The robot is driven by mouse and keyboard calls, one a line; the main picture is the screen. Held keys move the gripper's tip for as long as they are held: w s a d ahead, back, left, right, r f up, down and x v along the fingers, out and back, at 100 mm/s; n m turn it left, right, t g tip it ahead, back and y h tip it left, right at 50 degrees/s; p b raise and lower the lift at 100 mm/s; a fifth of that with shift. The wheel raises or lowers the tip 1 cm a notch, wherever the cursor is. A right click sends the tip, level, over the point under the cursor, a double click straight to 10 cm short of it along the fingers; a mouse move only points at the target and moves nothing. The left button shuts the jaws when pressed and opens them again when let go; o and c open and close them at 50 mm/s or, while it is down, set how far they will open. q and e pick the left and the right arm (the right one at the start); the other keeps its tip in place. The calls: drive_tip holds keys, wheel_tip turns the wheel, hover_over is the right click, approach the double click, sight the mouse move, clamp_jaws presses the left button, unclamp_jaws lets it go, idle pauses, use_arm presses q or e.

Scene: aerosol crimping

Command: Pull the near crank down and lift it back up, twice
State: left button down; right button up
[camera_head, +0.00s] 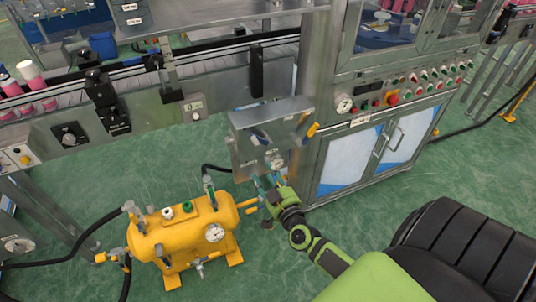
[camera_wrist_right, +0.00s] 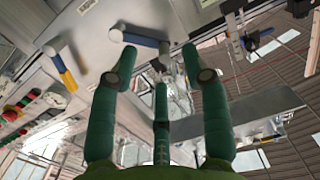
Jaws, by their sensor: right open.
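A steel box (camera_head: 250,152) on the machine's front carries two crank handles. One is blue (camera_head: 260,137); it also shows in the right wrist view (camera_wrist_right: 138,40). The other has a yellow grip (camera_head: 312,130), seen at the left in the right wrist view (camera_wrist_right: 68,80). I cannot tell for sure which is the near crank. My right gripper (camera_head: 268,181) is below the box, fingers pointing up towards it. In the wrist view its green fingers (camera_wrist_right: 160,62) are spread and empty, with the blue handle just beyond the tips. My left gripper is out of view.
A yellow tank (camera_head: 185,238) with a gauge and hoses stands on the floor at the lower left. A cabinet (camera_head: 375,155) with a button panel (camera_head: 415,85) is to the right. A conveyor (camera_head: 70,105) with pink cans runs at the left.

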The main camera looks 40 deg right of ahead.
sight(258, 147)
drive_tip(key=shift+m+t+h, duration=0.3)
drive_tip(key=shift+m+h, duration=0.1)
drive_tip(key=w+d+r, duration=0.1)
drive_tip(key=w, duration=0.1)
drive_tip(key=w+d+r+b, duration=0.1)
drive_tip(key=w, duration=0.2)
drive_tip(key=w+d+r, duration=0.1)
drive_tip(key=w, duration=0.1)
drive_tip(key=shift+w+b, duration=0.25)
drive_tip(key=shift+b, duration=0.1)
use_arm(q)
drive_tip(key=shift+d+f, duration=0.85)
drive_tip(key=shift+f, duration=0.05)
use_arm(e)
drive_tip(key=shift+x, duration=0.85)
drive_tip(key=shift+r, duration=0.1)
drive_tip(key=shift+c, duration=0.4)
clamp_jaws()
